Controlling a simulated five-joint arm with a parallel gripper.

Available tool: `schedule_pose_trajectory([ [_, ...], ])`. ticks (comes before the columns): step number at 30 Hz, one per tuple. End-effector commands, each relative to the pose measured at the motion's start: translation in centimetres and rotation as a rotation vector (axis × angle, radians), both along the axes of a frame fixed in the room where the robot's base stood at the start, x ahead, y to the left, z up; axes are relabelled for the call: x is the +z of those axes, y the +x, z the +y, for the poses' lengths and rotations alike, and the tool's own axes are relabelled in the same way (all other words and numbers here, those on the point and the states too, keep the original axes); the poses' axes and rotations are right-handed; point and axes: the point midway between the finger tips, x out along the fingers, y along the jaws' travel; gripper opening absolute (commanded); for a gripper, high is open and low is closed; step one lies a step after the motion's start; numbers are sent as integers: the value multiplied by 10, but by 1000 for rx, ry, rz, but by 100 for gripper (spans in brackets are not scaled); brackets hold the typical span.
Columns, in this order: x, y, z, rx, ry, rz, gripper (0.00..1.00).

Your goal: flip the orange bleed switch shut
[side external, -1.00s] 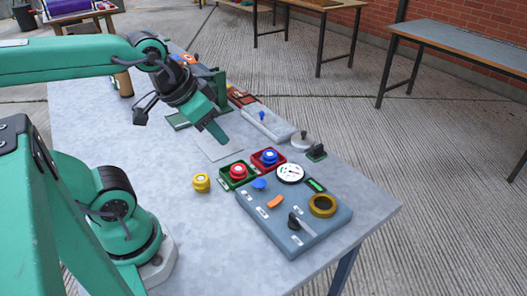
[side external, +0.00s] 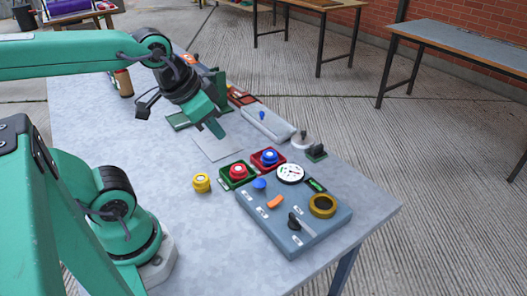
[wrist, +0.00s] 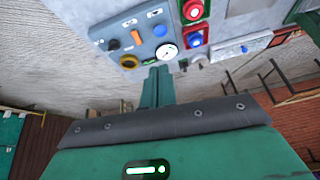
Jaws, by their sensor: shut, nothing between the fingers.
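The orange bleed switch (side external: 275,202) is a small tilted lever on the grey-blue control panel (side external: 310,242), near the table's right end. It also shows in the wrist view (wrist: 136,37), beyond and a little left of my fingertips. My gripper (side external: 217,131) is shut and empty, above the table to the upper left of the panel. It is apart from the switch. In the wrist view the closed fingers (wrist: 157,72) point toward the panel.
The panel also carries a white gauge (side external: 290,173) and a yellow ring (side external: 322,205). A red button in a green tray (side external: 238,185) and a blue one in a red tray (side external: 255,160) stand close by. A yellow knob (side external: 201,183) lies left. The front tabletop is clear.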

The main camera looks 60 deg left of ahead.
Motion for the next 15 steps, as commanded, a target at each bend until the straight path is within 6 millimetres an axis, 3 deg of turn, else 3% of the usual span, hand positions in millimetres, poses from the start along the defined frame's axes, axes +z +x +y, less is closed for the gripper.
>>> schedule_pose_trajectory([
  [15,5,25,-10,-518,203,140,0],
])
